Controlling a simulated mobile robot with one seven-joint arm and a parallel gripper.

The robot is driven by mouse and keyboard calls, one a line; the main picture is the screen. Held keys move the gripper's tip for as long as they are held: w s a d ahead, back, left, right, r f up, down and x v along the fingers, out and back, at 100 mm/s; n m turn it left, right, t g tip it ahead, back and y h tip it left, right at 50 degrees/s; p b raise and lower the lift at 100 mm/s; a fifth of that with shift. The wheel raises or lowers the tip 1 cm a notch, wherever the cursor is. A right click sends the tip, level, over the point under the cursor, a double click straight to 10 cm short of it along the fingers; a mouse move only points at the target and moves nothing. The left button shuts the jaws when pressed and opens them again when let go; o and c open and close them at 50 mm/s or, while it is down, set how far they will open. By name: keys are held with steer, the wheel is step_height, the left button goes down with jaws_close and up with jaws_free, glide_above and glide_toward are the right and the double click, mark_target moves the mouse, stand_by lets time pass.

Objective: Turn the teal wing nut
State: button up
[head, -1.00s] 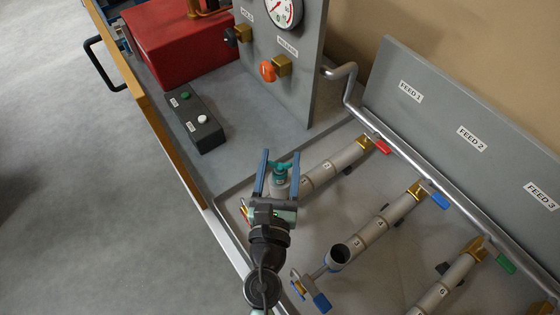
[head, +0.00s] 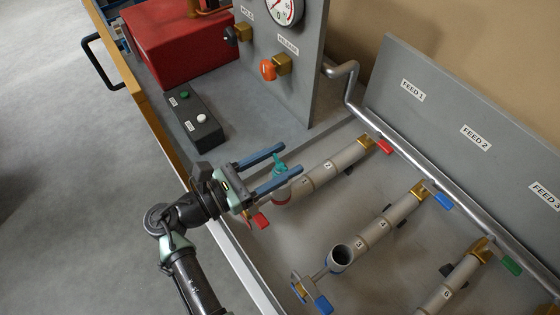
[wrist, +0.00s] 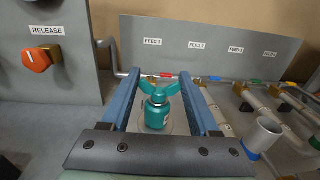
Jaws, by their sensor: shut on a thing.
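The teal wing nut (head: 279,168) sits on top of the upright end of the grey pipe marked 1 and 2 (head: 318,175). My gripper (head: 290,161) reaches over it from the left, with one blue finger on each side of the nut. In the wrist view the wing nut (wrist: 160,100) stands upright between the two fingers, its two wings spread at the top. The gripper is shut on it, though the exact contact is hard to see. The pipe end below the nut is partly hidden by the near finger.
A red-handled valve (head: 258,220) lies just below my gripper. An open pipe end (head: 341,256) stands to the lower right. A button box (head: 193,118) and the gauge panel (head: 285,85) stand behind. The FEED board (head: 450,120) is at the back right.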

mark_target(280, 161)
steer(key=shift+w+r+m+g+h+b, duration=0.15)
steer(key=shift+m+g+h+b, duration=0.3)
steer(key=shift+m+g, duration=0.5)
steer(key=shift+r+m+g+h+b, duration=0.1)
steer(key=shift+m+g+h+b, duration=0.15)
steer(key=shift+m+g+h, duration=0.65)
steer(key=shift+r+g, duration=0.1)
steer(key=shift+g, duration=0.45)
steer(key=o, duration=1.2)
steer(key=shift+o, duration=0.9)
steer(key=shift+f, duration=0.2)
step_height(280, 161, up, 10)
steer(key=shift+r, duration=0.1)
